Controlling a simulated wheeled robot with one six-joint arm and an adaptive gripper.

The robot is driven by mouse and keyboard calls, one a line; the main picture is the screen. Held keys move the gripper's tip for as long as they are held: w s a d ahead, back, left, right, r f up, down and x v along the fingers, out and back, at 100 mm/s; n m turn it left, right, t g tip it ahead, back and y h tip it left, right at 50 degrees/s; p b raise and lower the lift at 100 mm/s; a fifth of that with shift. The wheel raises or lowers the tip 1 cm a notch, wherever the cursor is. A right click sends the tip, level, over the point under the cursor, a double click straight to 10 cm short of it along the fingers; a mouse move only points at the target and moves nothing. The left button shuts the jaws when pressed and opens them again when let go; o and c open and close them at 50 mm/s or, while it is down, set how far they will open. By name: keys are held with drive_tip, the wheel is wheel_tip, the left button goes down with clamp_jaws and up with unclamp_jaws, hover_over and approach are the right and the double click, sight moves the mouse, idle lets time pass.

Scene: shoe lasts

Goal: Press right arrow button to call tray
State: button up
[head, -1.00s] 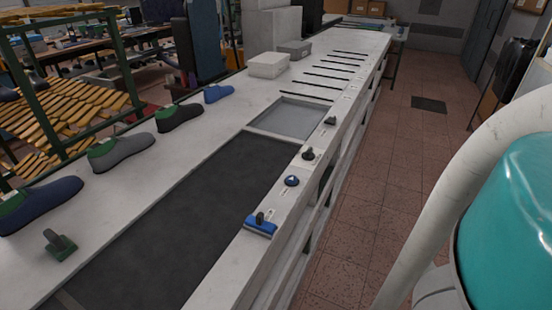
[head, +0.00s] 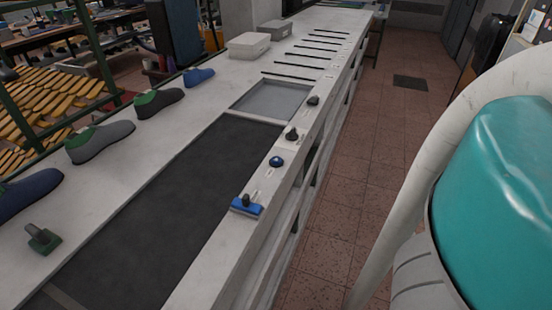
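A round blue button (head: 276,162) with a small pale mark sits on the right rim of the long white bench (head: 180,272). The mark is too small for me to tell which way an arrow points. A grey rectangular panel or shallow tray (head: 268,101) lies in the bench top beyond the black belt (head: 165,195); I cannot tell which. My gripper is out of view. Only a teal and white part of my arm shows at the right, well apart from the button.
A blue block with a dark knob (head: 246,204) sits nearer on the rim; dark knobs (head: 292,134) (head: 313,100) sit farther along. Tiled floor (head: 375,170) right of the bench is clear.

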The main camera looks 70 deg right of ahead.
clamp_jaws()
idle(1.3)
